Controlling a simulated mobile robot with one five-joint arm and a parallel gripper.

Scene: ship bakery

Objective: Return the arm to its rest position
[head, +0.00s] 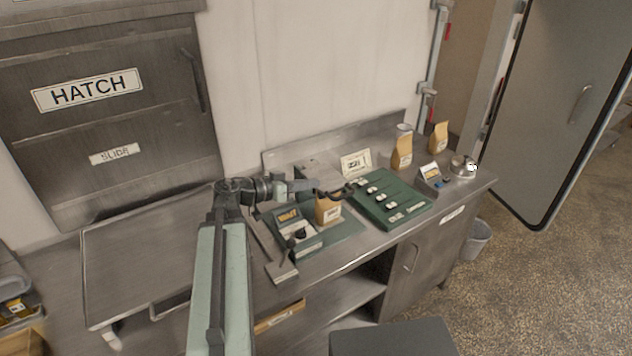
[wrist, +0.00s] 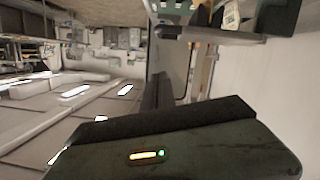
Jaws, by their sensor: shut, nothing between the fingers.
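My gripper (head: 338,192) is at the end of my arm, which reaches to the right over the steel counter in the head view. Its dark fingers are shut with nothing between them. They appear just above or in front of a brown paper bag (head: 328,211) on a green device; I cannot tell whether they touch it. In the wrist view a dark gripper part with a small lit strip fills the lower part, and the view is turned sideways.
A green panel (head: 410,212) with several white-labelled switches lies right of the bag. The counter's left part (head: 140,250) is clear.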

